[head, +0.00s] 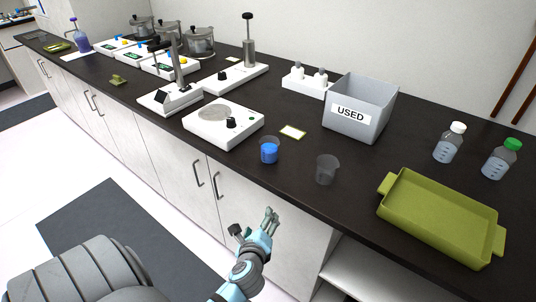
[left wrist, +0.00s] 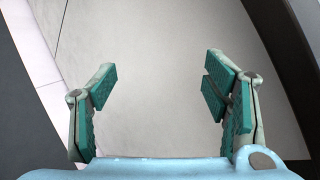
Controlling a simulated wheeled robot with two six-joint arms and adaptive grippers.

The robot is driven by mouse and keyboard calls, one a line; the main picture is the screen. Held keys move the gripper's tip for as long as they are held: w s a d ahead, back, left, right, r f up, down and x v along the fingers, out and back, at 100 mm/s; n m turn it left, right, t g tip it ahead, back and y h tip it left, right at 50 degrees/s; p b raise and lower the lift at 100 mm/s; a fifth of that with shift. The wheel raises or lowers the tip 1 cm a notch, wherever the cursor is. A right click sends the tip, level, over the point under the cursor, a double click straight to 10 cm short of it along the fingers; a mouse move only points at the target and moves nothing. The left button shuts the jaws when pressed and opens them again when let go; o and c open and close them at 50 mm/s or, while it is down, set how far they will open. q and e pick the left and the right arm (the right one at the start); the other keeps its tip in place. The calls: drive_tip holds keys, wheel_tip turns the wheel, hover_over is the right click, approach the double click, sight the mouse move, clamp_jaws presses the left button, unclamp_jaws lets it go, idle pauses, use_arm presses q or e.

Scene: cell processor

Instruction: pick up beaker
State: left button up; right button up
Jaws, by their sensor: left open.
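Two beakers stand upright on the dark counter in the head view. One beaker (head: 269,151) holds blue liquid; the other, a clear grey beaker (head: 326,170), looks empty and stands to its right. My left gripper (head: 256,222) is in front of the counter, below and apart from both beakers. In the left wrist view the left gripper (left wrist: 160,90) is open, with nothing between its green-padded fingers and a pale cabinet front beyond. No beaker shows in the left wrist view. My right gripper is not in view.
A green tray (head: 440,215) lies right of the beakers. A grey bin marked USED (head: 361,105) and a small yellow-edged pad (head: 292,132) are behind them. A white hotplate (head: 223,124) stands left. Two capped bottles (head: 450,143) stand at the right.

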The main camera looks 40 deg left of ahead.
use_arm(q)
wheel_tip(320, 180, up, 9)
drive_tip(key=a+m+t+y, duration=0.1)
drive_tip(key=a+m+y, duration=0.1)
drive_tip(key=m+t+y, duration=0.1)
drive_tip(key=m+t, duration=0.2)
drive_tip(key=m, duration=0.3)
approach(269, 150)
drive_tip(key=b+x, duration=0.2)
drive_tip(key=x, duration=1)
drive_tip(key=shift+w+a, duration=0.1)
drive_tip(key=shift+a, duration=0.1)
drive_tip(key=shift+w+a+f, duration=0.1)
drive_tip(key=shift+w+a, duration=0.05)
drive_tip(key=shift+w, duration=0.1)
drive_tip(key=shift+s, duration=0.1)
drive_tip(key=c, duration=1.3)
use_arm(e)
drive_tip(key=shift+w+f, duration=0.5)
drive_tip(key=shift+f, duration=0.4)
